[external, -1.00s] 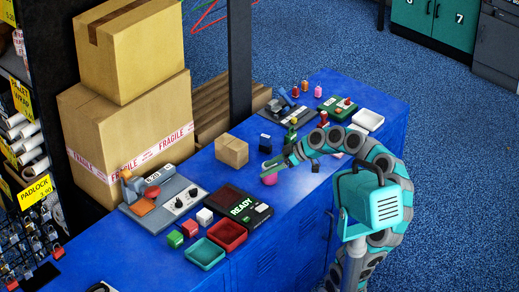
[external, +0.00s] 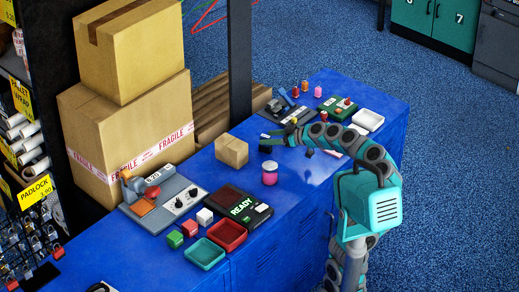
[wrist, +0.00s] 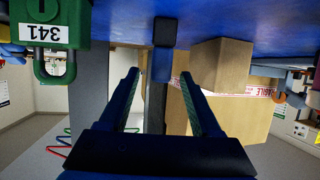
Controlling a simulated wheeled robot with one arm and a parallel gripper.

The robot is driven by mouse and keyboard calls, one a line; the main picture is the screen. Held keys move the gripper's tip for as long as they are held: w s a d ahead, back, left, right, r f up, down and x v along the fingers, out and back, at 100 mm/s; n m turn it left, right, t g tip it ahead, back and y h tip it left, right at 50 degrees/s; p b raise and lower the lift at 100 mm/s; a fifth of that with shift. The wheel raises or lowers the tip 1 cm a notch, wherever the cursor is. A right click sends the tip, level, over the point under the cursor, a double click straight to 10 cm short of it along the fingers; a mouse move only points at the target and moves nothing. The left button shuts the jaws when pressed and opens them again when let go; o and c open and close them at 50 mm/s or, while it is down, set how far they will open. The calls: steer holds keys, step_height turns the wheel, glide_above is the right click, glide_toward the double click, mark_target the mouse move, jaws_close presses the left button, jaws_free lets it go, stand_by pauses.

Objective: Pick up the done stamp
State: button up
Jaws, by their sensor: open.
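The stamp, which I take to be the done stamp (external: 265,149), is a small dark block standing on the blue counter beside a small carton. My gripper (external: 269,137) is at it in the external view and hides part of it. In the wrist view the picture is upside down, and the stamp (wrist: 163,64) shows a black part and a blue part, centred between the fingertips of my gripper (wrist: 160,76). The fingers are open with a gap on each side of it. I cannot read any word on it.
The small carton (external: 232,150) stands close to the stamp, and also shows in the wrist view (wrist: 221,65). A pink jar (external: 270,173) stands in front. A green padlock marked 341 (wrist: 48,28) is near my gripper's side. Big cartons (external: 130,130) stand at the left.

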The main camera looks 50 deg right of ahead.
steer(key=x, duration=0.2)
steer(key=shift+w+f, duration=0.2)
steer(key=shift+w, duration=0.05)
steer(key=shift+c, duration=0.2)
jaws_close()
